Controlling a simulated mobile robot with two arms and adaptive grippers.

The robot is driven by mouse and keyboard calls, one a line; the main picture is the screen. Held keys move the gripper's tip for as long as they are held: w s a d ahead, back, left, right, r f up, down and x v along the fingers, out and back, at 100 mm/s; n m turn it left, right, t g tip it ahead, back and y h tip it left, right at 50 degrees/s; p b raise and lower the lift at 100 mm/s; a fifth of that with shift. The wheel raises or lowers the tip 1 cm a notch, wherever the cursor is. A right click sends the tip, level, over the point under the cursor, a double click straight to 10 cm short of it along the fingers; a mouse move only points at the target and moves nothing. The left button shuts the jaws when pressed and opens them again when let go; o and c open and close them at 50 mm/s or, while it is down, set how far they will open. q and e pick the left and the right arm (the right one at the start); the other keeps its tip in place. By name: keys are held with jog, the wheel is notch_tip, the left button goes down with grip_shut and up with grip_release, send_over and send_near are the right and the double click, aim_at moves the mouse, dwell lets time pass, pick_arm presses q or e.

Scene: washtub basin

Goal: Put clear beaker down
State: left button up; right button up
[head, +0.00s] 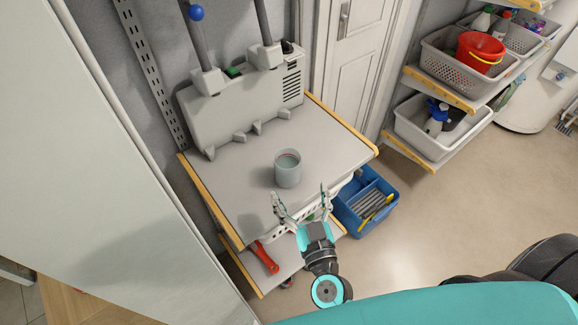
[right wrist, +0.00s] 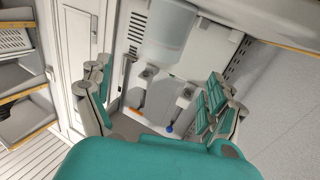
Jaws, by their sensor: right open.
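The clear beaker (head: 288,168) stands upright on the grey shelf top (head: 235,185), near its front edge. It looks like a pale, see-through cup with a reddish line inside near the rim. My right gripper (head: 299,194) is open and empty at the shelf's front edge, just in front of the beaker, fingers spread. In the right wrist view the beaker (right wrist: 170,35) shows beyond and between the open fingers (right wrist: 158,82), apart from them. My left gripper is not in view.
A grey device (head: 245,105) with two upright posts stands at the back of the shelf. A blue crate (head: 366,205) sits below right, and a red-handled tool (head: 265,258) lies on the lower shelf. Baskets (head: 437,128) fill the right shelves. The shelf top right of the beaker is clear.

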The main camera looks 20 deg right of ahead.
aim_at(291, 170)
jog(key=w, duration=0.5)
jog(key=shift+a+r+p, duration=0.15)
jog(key=shift+p, duration=0.25)
jog(key=shift+w, duration=0.45)
jog(key=w, duration=0.3)
jog(key=w+p, duration=0.1)
jog(key=shift+w+d+r, duration=0.1)
jog(key=shift+w+d, duration=0.1)
jog(key=shift+d, duration=0.1)
jog(key=shift+w, duration=0.4)
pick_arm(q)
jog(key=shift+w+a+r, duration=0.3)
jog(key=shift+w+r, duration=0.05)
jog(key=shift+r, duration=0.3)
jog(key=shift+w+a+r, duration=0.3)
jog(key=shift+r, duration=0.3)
pick_arm(e)
jog(key=shift+s, duration=0.1)
jog(key=c, duration=1.6)
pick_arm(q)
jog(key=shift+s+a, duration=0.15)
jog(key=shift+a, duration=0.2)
pick_arm(e)
jog(key=shift+c, duration=1)
